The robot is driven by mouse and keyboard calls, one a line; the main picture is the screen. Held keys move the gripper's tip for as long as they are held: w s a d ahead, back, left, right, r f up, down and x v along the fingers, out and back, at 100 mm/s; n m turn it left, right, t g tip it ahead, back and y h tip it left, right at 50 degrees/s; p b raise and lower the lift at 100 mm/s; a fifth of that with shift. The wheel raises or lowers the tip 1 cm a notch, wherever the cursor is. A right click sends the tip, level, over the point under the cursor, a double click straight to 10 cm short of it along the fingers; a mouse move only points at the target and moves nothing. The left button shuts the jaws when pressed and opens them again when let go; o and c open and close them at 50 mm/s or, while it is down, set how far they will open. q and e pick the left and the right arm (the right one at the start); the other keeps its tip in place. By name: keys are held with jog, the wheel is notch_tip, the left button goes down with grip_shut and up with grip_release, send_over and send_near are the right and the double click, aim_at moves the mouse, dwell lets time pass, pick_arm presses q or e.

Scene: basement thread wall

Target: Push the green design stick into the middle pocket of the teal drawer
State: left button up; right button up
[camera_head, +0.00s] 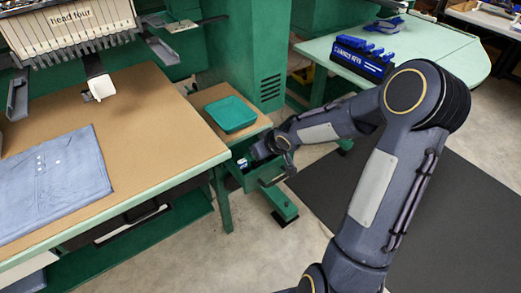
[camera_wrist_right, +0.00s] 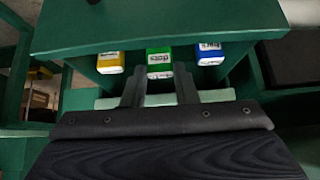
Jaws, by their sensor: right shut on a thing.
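In the right wrist view, the green design stick (camera_wrist_right: 158,62) stands end-on between a yellow stick (camera_wrist_right: 111,62) on the left and a blue stick (camera_wrist_right: 210,54) on the right. All three are at the dark green drawer (camera_wrist_right: 80,66), under an overhanging green top. My right gripper (camera_wrist_right: 159,80) is shut on the green stick, its fingers on either side of the lower end. How deep the stick sits in its middle place is hidden. In the head view the right gripper (camera_head: 258,158) reaches into the open drawer (camera_head: 248,181), mostly covering the sticks. My left gripper is out of view.
A teal tray (camera_head: 231,114) sits on the small brown top above the drawer. A worktable with folded blue cloth (camera_head: 52,184) stands to the left. A blue rack (camera_head: 362,58) is on the pale table at the back right. Floor lies open in front.

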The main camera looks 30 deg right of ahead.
jog(key=shift+f, duration=0.1)
jog(key=shift+f+b, duration=0.55)
jog(key=shift+b, duration=0.1)
jog(key=o, duration=0.9)
jog(key=shift+r, duration=0.1)
